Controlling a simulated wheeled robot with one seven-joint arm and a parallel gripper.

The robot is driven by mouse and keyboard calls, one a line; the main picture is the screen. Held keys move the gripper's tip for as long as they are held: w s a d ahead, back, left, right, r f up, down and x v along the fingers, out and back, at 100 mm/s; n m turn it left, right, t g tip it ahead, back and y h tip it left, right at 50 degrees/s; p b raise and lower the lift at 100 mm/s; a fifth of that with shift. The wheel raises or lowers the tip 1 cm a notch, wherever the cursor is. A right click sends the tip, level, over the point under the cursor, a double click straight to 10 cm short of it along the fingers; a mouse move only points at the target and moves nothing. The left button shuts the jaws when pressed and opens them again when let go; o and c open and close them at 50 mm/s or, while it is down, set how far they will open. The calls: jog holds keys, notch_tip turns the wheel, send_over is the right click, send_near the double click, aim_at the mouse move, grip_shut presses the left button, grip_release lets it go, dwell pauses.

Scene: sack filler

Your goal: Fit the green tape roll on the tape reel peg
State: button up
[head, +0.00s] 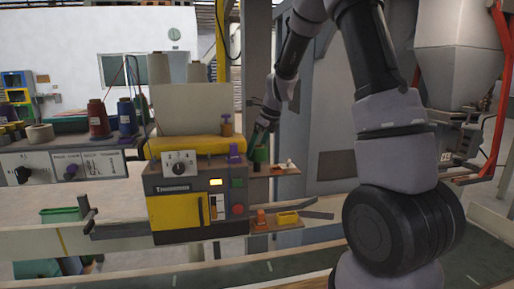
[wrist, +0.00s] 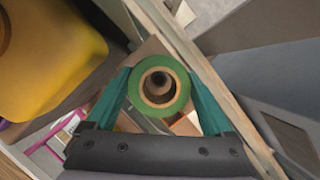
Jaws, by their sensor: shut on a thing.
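The green tape roll (wrist: 177,69) is held between the two teal fingers of my gripper (wrist: 159,88) in the wrist view, with its tan core facing the camera. In the head view the roll (head: 260,155) shows below my gripper (head: 262,139), just right of the yellow-and-grey machine and above a small wooden shelf. Through the core I see a dark, rounded shape inside a lighter ring. I cannot tell whether this is the tape reel peg or whether the roll is around it. The peg is not clearly visible in the head view.
The yellow-and-grey machine (head: 175,185) stands close on the left. The small shelf (head: 283,172) holds small items at its right end. A lower shelf (head: 268,228) carries orange and yellow things. A grey cabinet wall (head: 330,120) stands behind on the right.

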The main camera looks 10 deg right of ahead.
jog(key=shift+w+a, duration=0.1)
jog(key=shift+f, duration=0.15)
dwell(0.3)
jog(key=shift+f, duration=2.1)
jog(key=o, duration=1.1)
jog(key=shift+o, duration=0.2)
